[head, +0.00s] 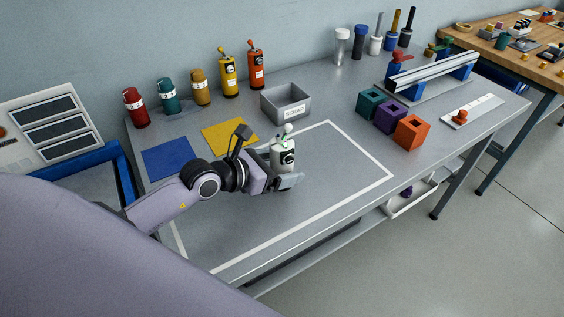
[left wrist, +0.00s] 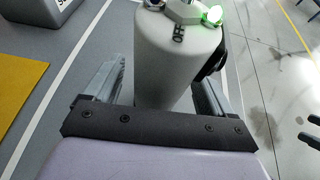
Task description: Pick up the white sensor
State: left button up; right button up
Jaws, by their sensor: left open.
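The white sensor (head: 282,156) is a white cylinder with a black round part on its side and a green tip on top. It stands upright inside the white outlined area of the grey table. My left gripper (head: 287,180) is open, with its fingers on either side of the sensor's lower body. In the left wrist view the sensor (left wrist: 172,62) stands between the two fingers, and its green light glows. The gripper's front bar (left wrist: 160,127) hides its base. I cannot tell whether the fingers touch it. My right gripper is not in view.
A grey SCRAP bin (head: 286,102) stands behind the sensor. Yellow (head: 229,74) and orange (head: 256,68) sensors stand at the back. Teal, purple and orange blocks (head: 411,131) are on the right. The outlined area around the sensor is otherwise clear.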

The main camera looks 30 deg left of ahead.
pick_arm(q)
jog(key=shift+w, duration=0.15)
jog(key=c, duration=1.1)
jog(key=shift+r, duration=0.1)
